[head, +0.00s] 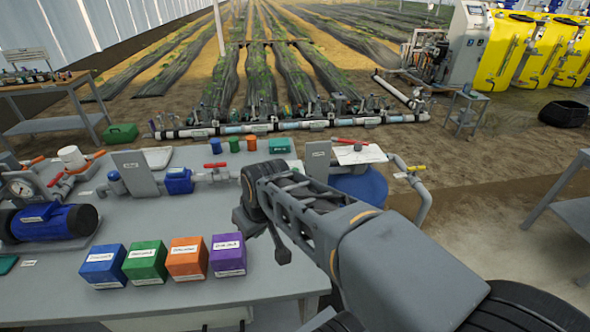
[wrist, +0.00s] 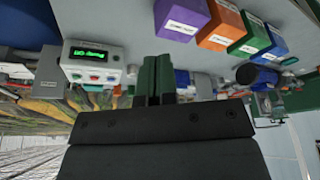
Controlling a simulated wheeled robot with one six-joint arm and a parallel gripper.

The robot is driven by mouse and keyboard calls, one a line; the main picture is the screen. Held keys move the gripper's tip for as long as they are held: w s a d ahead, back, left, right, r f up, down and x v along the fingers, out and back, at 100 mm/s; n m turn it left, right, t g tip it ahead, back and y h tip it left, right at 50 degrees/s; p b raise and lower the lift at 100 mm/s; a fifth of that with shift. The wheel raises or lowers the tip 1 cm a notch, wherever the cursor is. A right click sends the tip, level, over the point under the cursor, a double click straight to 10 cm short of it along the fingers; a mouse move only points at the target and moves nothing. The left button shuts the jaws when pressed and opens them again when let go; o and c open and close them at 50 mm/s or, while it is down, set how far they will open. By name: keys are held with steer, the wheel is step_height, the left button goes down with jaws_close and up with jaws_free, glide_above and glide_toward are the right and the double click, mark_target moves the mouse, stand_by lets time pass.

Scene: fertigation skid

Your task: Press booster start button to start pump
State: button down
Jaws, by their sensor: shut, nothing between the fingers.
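A white control box (wrist: 94,63) with a green-lit display (wrist: 88,53) stands left of my gripper in the wrist view. Small buttons sit on its face below the display, one of them red (wrist: 103,88). The button labels are too small to read, so I cannot tell which is booster start. My gripper (wrist: 158,60) is shut and empty, its two green-sided fingers side by side, to the right of the box and apart from it in the picture. In the head view my arm hides most of the gripper, and I cannot make out the control box.
Purple (head: 228,255), orange (head: 187,258), green (head: 146,262) and blue (head: 103,266) boxes stand on the grey bench (head: 165,215) left of my arm. A blue pump (head: 48,224) is at the far left. Pipes and valves with a red handle (head: 215,165) lie along the back.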

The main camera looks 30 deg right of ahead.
steer(key=w+d+r+n+y, duration=0.1)
steer(key=w+d+r+n, duration=0.15)
steer(key=w, duration=0.65)
steer(key=n+t+y+p, duration=0.1)
steer(key=n+t+p, duration=0.1)
steer(key=n+t, duration=0.45)
glide_above(295, 170)
steer(key=shift+n+g, duration=0.75)
steer(key=shift+n, duration=0.15)
step_height(295, 170, down, 5)
steer(key=shift+f, duration=0.1)
steer(key=shift+f, duration=0.1)
step_height(295, 170, down, 7)
steer(key=b, duration=0.2)
steer(key=shift+b, duration=0.35)
steer(key=shift+f+b, duration=0.8)
steer(key=shift+b, duration=0.4)
